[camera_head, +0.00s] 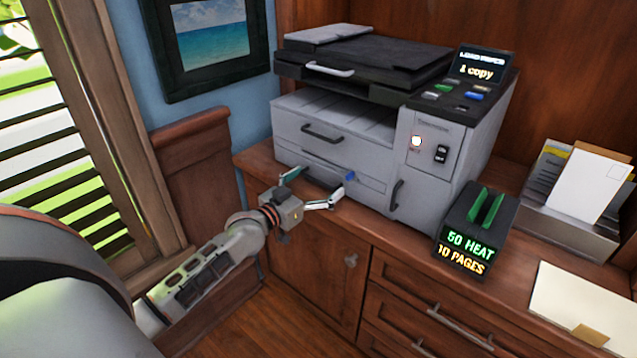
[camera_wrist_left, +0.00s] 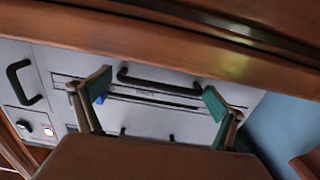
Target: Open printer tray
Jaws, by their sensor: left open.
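The grey printer (camera_head: 350,125) stands on the wooden cabinet top. Its low front tray (camera_head: 372,187) looks shut, flush with the front. A dark bar handle on the tray lies between my left gripper's fingers in the head view; the handle (camera_wrist_left: 160,80) also shows in the left wrist view. My left gripper (camera_head: 312,188) is open and empty at the printer's lower front, its fingertips (camera_wrist_left: 158,84) spread to either side of the handle. I cannot tell whether they touch it. A small blue part (camera_head: 350,176) sits by the right finger. My right gripper is not in view.
The cabinet top's front edge (camera_head: 400,240) runs just below the tray. An upper drawer handle (camera_head: 322,133) and a side door handle (camera_head: 397,195) stick out of the printer. A dark box with green slots (camera_head: 480,225) stands to the right, before a paper holder (camera_head: 565,222).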

